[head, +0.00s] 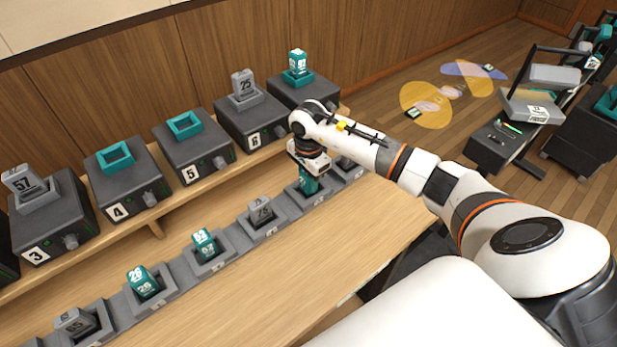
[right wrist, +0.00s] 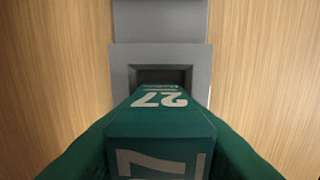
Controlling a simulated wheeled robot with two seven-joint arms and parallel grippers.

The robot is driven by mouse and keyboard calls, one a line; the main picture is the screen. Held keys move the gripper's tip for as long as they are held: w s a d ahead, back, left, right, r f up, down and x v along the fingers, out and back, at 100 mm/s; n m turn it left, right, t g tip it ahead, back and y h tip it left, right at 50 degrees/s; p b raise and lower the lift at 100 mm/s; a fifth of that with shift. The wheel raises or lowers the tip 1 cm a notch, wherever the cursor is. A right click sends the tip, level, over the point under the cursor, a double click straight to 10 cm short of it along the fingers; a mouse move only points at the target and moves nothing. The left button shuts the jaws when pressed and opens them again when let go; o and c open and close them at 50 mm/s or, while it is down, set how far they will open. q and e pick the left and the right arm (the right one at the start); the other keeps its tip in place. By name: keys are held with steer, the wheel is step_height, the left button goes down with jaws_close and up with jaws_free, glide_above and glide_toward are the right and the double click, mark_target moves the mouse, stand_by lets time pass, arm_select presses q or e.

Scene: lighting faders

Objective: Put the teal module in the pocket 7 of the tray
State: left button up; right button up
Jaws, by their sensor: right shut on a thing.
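My right gripper (head: 308,165) is shut on a teal module (head: 308,183), which also shows in the right wrist view (right wrist: 160,130) with the number 27 on it. The module is upright at a pocket of the grey tray (head: 235,262), near the far right end of its row. In the right wrist view the pocket's dark opening (right wrist: 163,75) shows past the module's end. I cannot tell whether the module's lower end is inside it. The pocket numbers are too small to read. My left gripper is not in view.
Other tray pockets hold a grey module (head: 261,211) and teal modules (head: 204,243) (head: 143,281). Dark numbered boxes stand on a shelf behind, among them box 6 (head: 255,139) and box 5 (head: 192,172). The wooden table (head: 270,285) in front is clear.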

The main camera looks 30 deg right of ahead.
steer(key=shift+f, duration=0.25)
steer(key=o, duration=1)
steer(key=shift+r, duration=0.1)
steer(key=shift+r, duration=0.3)
step_height(320, 180, up, 12)
steer(key=shift+f+b, duration=0.1)
steer(key=shift+b, duration=0.85)
steer(key=shift+s+f, duration=0.1)
